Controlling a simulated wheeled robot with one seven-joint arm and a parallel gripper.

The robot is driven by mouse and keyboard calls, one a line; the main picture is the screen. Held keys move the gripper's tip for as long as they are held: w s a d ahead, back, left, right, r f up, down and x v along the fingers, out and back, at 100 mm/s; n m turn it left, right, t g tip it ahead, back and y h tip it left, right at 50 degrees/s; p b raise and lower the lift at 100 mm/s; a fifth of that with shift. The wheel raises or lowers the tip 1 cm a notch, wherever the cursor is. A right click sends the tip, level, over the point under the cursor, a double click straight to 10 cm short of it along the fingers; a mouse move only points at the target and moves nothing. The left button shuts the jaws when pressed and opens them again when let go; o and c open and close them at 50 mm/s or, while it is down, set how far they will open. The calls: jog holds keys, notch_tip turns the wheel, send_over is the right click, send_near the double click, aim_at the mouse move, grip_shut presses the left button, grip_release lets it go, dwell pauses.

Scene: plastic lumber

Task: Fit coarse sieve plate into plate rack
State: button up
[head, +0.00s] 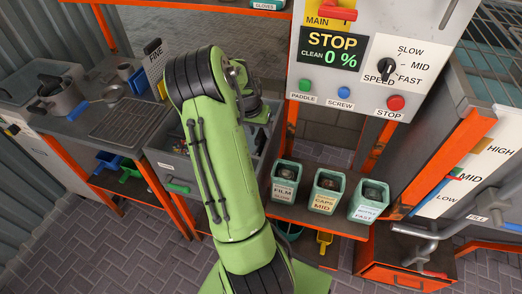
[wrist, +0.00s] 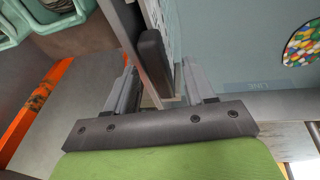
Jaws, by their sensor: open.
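In the wrist view my gripper (wrist: 158,72) is open, with one grey finger on each side of a dark handle (wrist: 152,58). The handle is on a thin, upright grey plate (wrist: 171,28) seen nearly edge-on. No label on it is readable, so I cannot tell if it is the coarse sieve plate. Whether the fingers touch the handle is unclear. In the head view my green arm hides the gripper and this plate. A plate marked FINE (head: 153,52) stands upright at the back of the bench. I cannot make out the plate rack.
The machine panel (head: 345,60) with a STOP display and buttons stands right of my arm. Several teal bins (head: 326,190) sit on a low shelf below it. A grey bench (head: 88,130) with a metal pot (head: 60,98) is at left. Multicoloured pieces (wrist: 303,45) show in the wrist view.

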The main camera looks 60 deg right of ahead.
jog(key=shift+f, duration=0.1)
jog(key=shift+c, duration=0.5)
grip_shut()
